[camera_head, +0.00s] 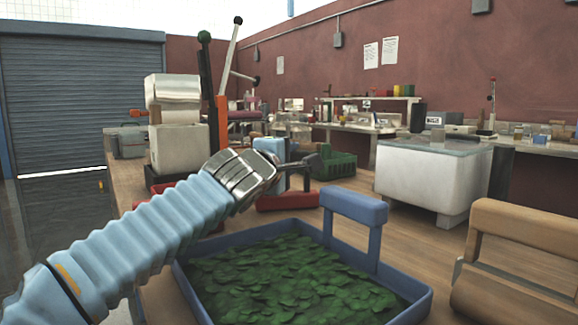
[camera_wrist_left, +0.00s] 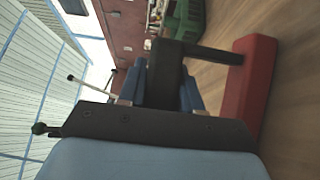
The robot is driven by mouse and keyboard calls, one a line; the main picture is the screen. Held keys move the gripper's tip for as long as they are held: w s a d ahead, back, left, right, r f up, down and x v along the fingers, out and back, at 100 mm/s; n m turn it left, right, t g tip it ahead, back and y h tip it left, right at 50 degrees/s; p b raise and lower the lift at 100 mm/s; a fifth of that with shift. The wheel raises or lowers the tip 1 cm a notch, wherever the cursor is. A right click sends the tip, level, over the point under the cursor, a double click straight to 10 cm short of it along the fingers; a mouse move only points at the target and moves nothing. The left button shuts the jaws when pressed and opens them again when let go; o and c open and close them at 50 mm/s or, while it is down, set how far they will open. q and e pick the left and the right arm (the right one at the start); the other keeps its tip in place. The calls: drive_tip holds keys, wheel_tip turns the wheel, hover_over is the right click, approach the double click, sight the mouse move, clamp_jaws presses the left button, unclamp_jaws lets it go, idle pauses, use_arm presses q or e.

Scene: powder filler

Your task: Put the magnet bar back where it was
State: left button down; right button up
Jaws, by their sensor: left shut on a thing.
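My left gripper (camera_head: 284,168) reaches over the table beyond the blue tray. It is shut, with its blue fingers on both sides of a dark upright grip; the fingers also show in the left wrist view (camera_wrist_left: 166,90). The dark grip (camera_wrist_left: 205,51) runs down to a red bar (camera_wrist_left: 250,85), and I take this piece to be the magnet bar. In the head view the red bar (camera_head: 287,202) shows below the fingers, low over the wooden table. I cannot tell whether it touches the table. My right gripper is not in view.
The blue tray (camera_head: 420,306) of green flakes, with a blue raised handle (camera_head: 355,205), stands in front. A brown handled piece (camera_head: 535,225) is at right. A green crate (camera_head: 335,165) and a machine with levers (camera_head: 180,148) stand behind. Bare wood lies right of the red bar.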

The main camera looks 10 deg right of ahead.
use_arm(q)
drive_tip(key=shift+f, duration=0.25)
drive_tip(key=c, duration=0.8)
unclamp_jaws()
drive_tip(key=shift+r, duration=0.1)
